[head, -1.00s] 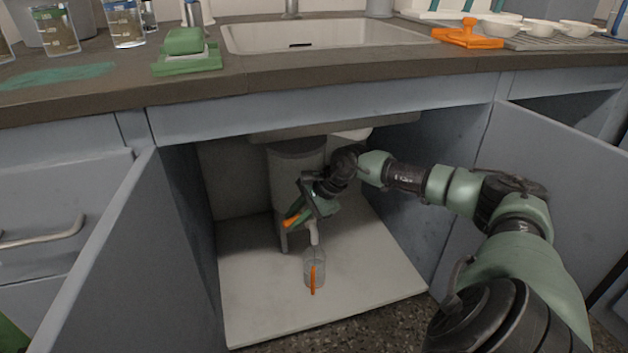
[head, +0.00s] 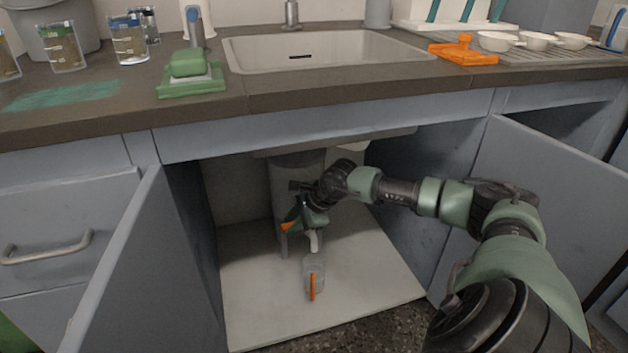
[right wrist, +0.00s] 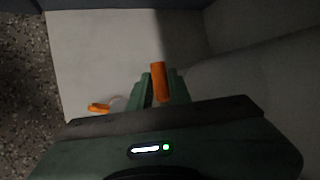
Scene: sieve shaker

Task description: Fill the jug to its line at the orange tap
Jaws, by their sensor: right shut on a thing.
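The jug (head: 316,268) is clear with an orange handle and stands upright on the white cabinet floor under the sink, beneath a pale spout (head: 314,241). Its handle also shows in the right wrist view (right wrist: 98,107). The fill line and water level are too small to tell. The orange tap (head: 287,226) is at the front of the grey tank, partly hidden by my right gripper (head: 294,224). In the right wrist view, the orange tap handle (right wrist: 159,80) sits between the green fingers, which are shut on it. My left gripper is not in view.
Open cabinet doors stand left (head: 115,275) and right (head: 545,205) of the opening. The grey tank (head: 285,180) is behind my gripper, below the sink (head: 330,50). Beakers, a green sponge holder and an orange piece (head: 464,52) are on the counter. The cabinet floor's front is clear.

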